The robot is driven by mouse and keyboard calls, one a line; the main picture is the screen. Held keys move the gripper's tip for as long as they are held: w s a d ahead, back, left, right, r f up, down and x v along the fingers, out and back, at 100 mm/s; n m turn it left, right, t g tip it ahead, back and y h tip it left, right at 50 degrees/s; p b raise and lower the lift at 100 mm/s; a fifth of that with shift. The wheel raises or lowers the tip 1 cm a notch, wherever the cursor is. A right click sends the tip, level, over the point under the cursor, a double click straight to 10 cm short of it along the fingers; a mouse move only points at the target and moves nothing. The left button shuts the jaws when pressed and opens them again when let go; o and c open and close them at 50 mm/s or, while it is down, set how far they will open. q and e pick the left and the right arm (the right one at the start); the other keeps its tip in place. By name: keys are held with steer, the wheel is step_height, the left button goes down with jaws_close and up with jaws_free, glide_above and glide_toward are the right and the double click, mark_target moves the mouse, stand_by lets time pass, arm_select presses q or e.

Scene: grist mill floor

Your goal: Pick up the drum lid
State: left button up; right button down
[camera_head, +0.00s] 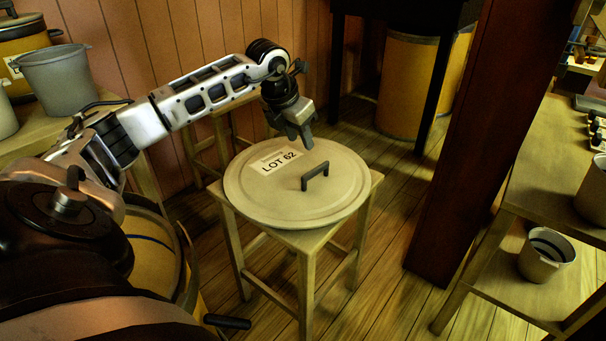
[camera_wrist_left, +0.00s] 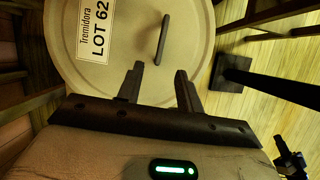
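The drum lid (camera_head: 252,205) is a round cream disc with a dark bar handle (camera_head: 315,176) and a "LOT 62" label (camera_head: 276,161). It lies flat on a wooden stool (camera_head: 311,239). My left gripper (camera_head: 302,143) is above the far edge of the lid, pointing down, apart from the handle. In the left wrist view the lid (camera_wrist_left: 120,65) fills the upper middle, and the gripper's two fingers (camera_wrist_left: 158,88) are spread with nothing between them. The handle (camera_wrist_left: 162,40) shows just beyond the fingertips. My right gripper is not in view.
A dark wooden post (camera_head: 466,150) stands right of the stool. A shelf (camera_head: 515,262) with a grey bucket (camera_head: 545,256) is at the right. A yellow drum (camera_head: 405,88) stands behind. A grey bucket (camera_head: 58,80) sits on a table at left. Floor between stool and post is clear.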

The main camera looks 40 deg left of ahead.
mark_target(313, 170)
arm_select(q)
steer(key=b+x, duration=0.1)
steer(key=x, duration=0.7)
steer(key=shift+d+f, duration=0.15)
steer(key=shift+f, duration=0.05)
steer(key=b+x, duration=0.2)
steer(key=x, duration=0.3)
steer(key=shift+w+f, duration=0.15)
steer(key=shift+w, duration=0.05)
steer(key=shift+w+f, duration=0.1)
steer(key=shift+f, duration=0.1)
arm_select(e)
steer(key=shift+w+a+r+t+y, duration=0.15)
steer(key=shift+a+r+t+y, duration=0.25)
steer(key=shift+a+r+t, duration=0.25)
arm_select(q)
jaws_close()
steer(key=shift+r, duration=0.1)
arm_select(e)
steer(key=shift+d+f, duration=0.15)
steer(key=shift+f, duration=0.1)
